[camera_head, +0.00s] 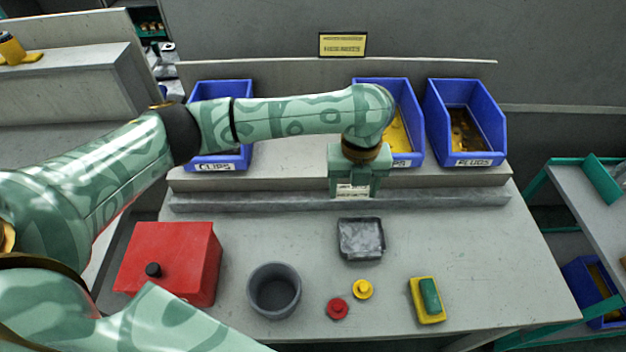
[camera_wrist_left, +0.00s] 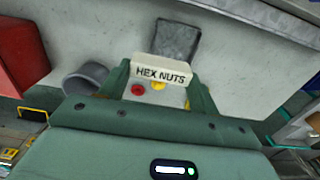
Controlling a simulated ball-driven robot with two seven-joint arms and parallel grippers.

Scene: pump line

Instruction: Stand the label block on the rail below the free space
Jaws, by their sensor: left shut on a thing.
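My left gripper (camera_head: 357,184) is shut on the label block (camera_head: 352,190), a small pale block. In the left wrist view the block (camera_wrist_left: 162,70) reads "HEX NUTS" and sits between the two green fingers (camera_wrist_left: 160,84). In the head view it is at the grey rail (camera_head: 250,202) along the shelf's front; I cannot tell whether it touches. The free space (camera_head: 295,160) lies between the CLIPS bin (camera_head: 210,168) and the middle blue bin (camera_head: 408,110). My arm crosses in front of this space and hides part of it and of the middle bin. My right gripper is not in view.
The PLUGS bin (camera_head: 465,125) stands at the right. On the table are a red box (camera_head: 185,255), a grey bowl (camera_head: 274,290), a grey tray (camera_head: 361,240), a red knob (camera_head: 338,309), a yellow knob (camera_head: 362,289) and a yellow-green block (camera_head: 427,300).

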